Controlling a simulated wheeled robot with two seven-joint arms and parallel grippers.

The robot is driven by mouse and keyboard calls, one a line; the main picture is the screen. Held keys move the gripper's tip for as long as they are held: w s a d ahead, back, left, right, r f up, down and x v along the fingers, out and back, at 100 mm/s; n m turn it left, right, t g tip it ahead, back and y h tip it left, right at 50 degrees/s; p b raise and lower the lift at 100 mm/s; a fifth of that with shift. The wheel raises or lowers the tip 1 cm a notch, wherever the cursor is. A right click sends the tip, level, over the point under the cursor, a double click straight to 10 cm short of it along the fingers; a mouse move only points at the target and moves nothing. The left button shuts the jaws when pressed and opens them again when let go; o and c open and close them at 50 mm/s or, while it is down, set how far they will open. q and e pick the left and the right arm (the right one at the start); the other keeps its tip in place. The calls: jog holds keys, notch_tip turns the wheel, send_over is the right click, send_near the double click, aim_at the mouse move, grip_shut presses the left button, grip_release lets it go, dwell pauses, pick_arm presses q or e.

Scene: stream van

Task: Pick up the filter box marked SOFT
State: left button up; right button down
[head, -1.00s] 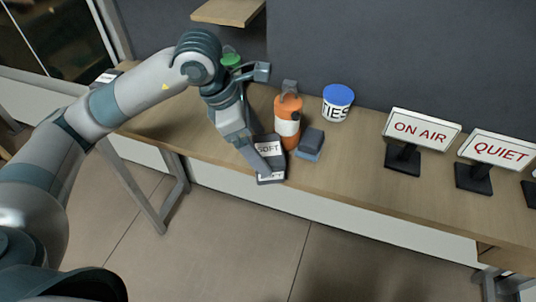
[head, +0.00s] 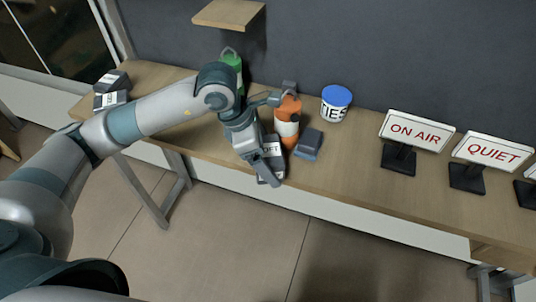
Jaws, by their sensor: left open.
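The dark filter box with a white label (head: 272,149) stands near the front edge of the wooden counter, left of the orange bottle. Only "OFT" of its label can be read, because my left gripper covers part of it. My left gripper (head: 276,142) is open over the box. One finger lies across the box's left and front side, and the other reaches toward the top of the orange bottle. I cannot tell whether either finger touches the box. My right gripper is not in view.
The orange bottle (head: 289,130) and a blue-grey box (head: 308,143) stand close on the right. A green bottle (head: 233,65), a blue-lidded tub (head: 336,104) and an ON AIR sign (head: 415,131) are around. Dark boxes with labels (head: 110,99) lie at far left. A shelf (head: 229,14) juts above.

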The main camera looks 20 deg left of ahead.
aim_at(271, 149)
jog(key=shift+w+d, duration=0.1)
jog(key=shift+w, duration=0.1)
pick_arm(q)
jog(key=c, duration=1)
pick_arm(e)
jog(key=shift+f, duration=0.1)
